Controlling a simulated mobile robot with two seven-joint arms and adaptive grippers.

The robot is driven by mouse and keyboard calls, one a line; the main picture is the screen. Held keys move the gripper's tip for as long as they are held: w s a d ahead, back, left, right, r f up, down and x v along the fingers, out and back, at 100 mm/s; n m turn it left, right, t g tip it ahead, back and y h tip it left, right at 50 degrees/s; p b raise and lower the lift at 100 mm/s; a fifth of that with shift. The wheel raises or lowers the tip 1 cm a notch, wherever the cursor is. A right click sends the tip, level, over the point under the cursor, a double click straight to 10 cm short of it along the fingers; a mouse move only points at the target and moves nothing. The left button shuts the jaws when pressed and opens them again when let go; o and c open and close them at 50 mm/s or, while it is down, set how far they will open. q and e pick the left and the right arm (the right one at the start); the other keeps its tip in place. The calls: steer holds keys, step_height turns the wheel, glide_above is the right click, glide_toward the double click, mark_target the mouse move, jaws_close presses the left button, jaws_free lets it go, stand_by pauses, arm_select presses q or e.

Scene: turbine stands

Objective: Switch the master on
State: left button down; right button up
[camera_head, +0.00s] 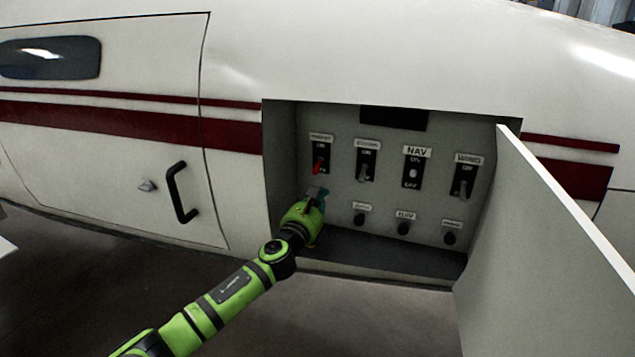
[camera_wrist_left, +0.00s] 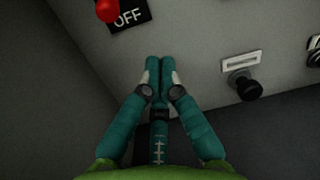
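The master switch (camera_head: 318,167) is a red-tipped toggle on a black plate at the left of the grey panel, under a small label that looks like MASTER. Its lever points down. In the left wrist view, its red tip (camera_wrist_left: 107,10) shows at the top edge beside the word OFF. My left gripper (camera_head: 318,192) is just below this switch, inside the recess. In the left wrist view, its teal fingers (camera_wrist_left: 160,64) are together with nothing between them, below and to the right of the red tip and apart from it. My right gripper is not in view.
Three more toggles, including the NAV switch (camera_head: 412,172), stand to the right of the master. Black knobs (camera_head: 403,228) sit in a row below; one knob (camera_wrist_left: 248,88) is right of my fingers. The recess has side walls, and an open white door (camera_head: 550,240) stands at right.

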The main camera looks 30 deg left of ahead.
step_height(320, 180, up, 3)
steer(key=p, duration=0.3)
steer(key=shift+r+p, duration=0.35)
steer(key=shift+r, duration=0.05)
stand_by(0.5)
